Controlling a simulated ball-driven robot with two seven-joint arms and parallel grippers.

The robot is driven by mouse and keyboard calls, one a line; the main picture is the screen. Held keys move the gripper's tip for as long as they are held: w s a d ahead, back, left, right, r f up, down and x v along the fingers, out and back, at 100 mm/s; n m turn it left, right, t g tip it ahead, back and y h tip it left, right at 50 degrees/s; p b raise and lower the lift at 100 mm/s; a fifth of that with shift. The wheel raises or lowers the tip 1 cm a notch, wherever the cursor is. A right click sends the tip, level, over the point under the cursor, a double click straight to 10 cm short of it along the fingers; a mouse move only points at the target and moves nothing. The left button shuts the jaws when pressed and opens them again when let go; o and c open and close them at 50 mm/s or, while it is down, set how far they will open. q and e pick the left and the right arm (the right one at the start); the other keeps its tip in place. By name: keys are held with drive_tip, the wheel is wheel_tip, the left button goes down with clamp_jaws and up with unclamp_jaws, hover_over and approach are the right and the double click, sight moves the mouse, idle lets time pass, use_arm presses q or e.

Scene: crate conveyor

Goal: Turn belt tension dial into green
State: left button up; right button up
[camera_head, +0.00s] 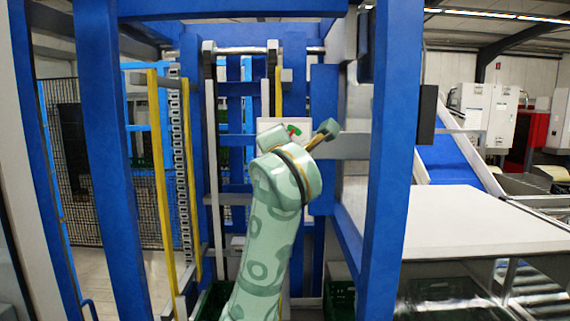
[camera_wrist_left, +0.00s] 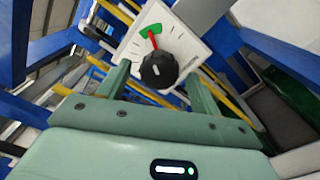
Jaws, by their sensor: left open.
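The belt tension dial is a white square panel (camera_wrist_left: 187,43) with a black knob (camera_wrist_left: 158,70), a green patch (camera_wrist_left: 147,28) and a red pointer (camera_wrist_left: 153,41). The pointer's tip appears to lie at the green patch in the left wrist view. In the head view the panel (camera_head: 266,125) is mostly hidden behind my left gripper (camera_head: 297,137). In the left wrist view my left gripper (camera_wrist_left: 157,76) is open, with its fingers on either side of the knob. I cannot tell whether they touch it. My right gripper is not in view.
Blue frame posts (camera_head: 390,150) stand on both sides of the panel. Yellow rails (camera_head: 160,180) run upright at the left. A white conveyor surface (camera_head: 475,222) lies at the right. Green crates (camera_head: 340,298) show low inside the frame.

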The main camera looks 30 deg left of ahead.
use_arm(q)
drive_tip(key=b+v, duration=0.1)
drive_tip(key=v, duration=1.3)
drive_tip(key=shift+s, duration=0.3)
